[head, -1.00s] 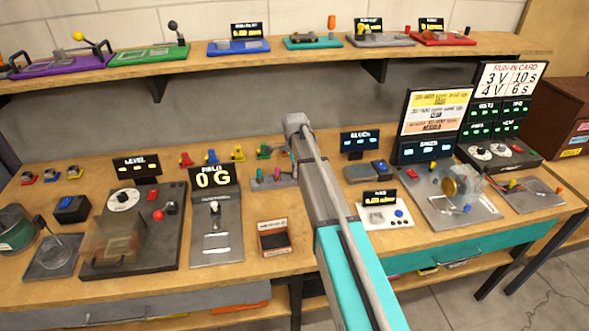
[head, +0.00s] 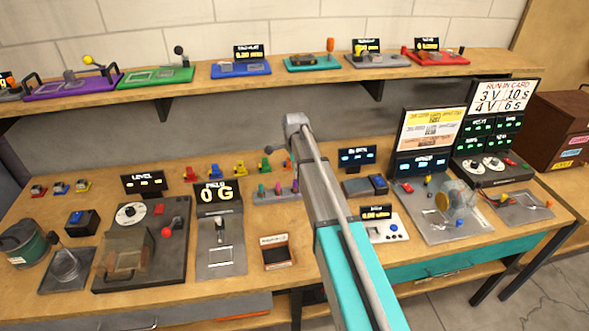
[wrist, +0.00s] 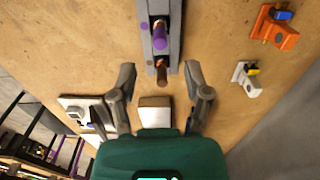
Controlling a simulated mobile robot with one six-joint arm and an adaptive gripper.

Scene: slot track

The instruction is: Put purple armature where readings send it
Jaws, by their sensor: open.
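The purple armature (wrist: 160,36) sits in a narrow grey rack (wrist: 176,22) at the top centre of the wrist view. A copper-brown cylindrical part (wrist: 161,72) is at the rack's near end. My gripper (wrist: 159,76) is open, its fingers apart on either side of the rack's near end, with nothing held. In the head view the rack (head: 268,200) stands mid-bench with several coloured upright pieces. The gripper is not visible in the head view; only my arm shows.
A FIELD meter (head: 217,193) reads 0 G. A LEVEL station (head: 142,183) with a clear cover is left of it. A run-in card (head: 507,97) stands at right, listing 3 V 10 s and 4 V 6 s. Several coloured fixtures line the back shelf (head: 215,88).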

